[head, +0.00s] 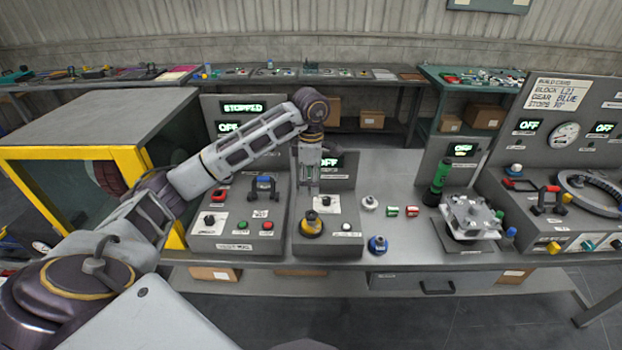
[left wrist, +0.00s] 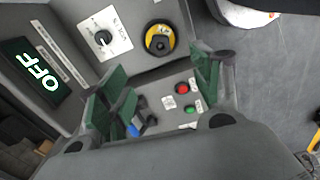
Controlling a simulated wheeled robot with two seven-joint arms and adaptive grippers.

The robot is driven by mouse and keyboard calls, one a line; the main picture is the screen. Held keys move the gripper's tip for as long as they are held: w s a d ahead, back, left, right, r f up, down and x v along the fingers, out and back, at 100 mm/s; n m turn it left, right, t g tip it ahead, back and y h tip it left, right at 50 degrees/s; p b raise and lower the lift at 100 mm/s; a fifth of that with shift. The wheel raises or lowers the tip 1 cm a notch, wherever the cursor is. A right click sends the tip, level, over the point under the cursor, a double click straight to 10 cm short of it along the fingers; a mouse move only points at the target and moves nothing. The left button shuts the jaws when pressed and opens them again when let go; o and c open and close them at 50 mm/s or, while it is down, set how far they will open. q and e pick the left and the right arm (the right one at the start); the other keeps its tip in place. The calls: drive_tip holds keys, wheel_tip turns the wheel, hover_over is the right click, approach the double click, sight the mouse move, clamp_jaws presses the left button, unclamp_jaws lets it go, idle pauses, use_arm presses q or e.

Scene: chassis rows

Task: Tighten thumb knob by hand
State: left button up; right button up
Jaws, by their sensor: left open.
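My left gripper (head: 309,186) points down above the middle control box (head: 325,242). Its fingers are open and empty in the left wrist view (left wrist: 155,90). A black knob on a yellow base (head: 312,224) sits on the front of that box, below and apart from the fingertips; it also shows in the left wrist view (left wrist: 159,38). A black rotary knob (left wrist: 103,38) on a white plate is beside it; it also shows in the head view (head: 326,202). I cannot tell which of these is the thumb knob. My right gripper is out of view.
The box to the left has red (head: 268,225) and green (head: 243,225) buttons and a blue-and-black handle (head: 264,187). A metal fixture (head: 470,215) and a green cylinder (head: 440,177) stand right. Small parts lie between, including a blue knob (head: 378,245). A yellow-framed enclosure (head: 75,153) stands left.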

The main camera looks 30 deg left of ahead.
sight(311, 214)
use_arm(q)
drive_tip(key=shift+f+p, duration=0.9)
drive_tip(key=shift+f, duration=5.7)
drive_tip(key=c, duration=1)
drive_tip(key=shift+m+b, duration=0.75)
drive_tip(key=shift+m, duration=0.15)
drive_tip(key=shift+m+b, duration=1.1)
drive_tip(key=shift+m, duration=0.8)
drive_tip(key=o, duration=1)
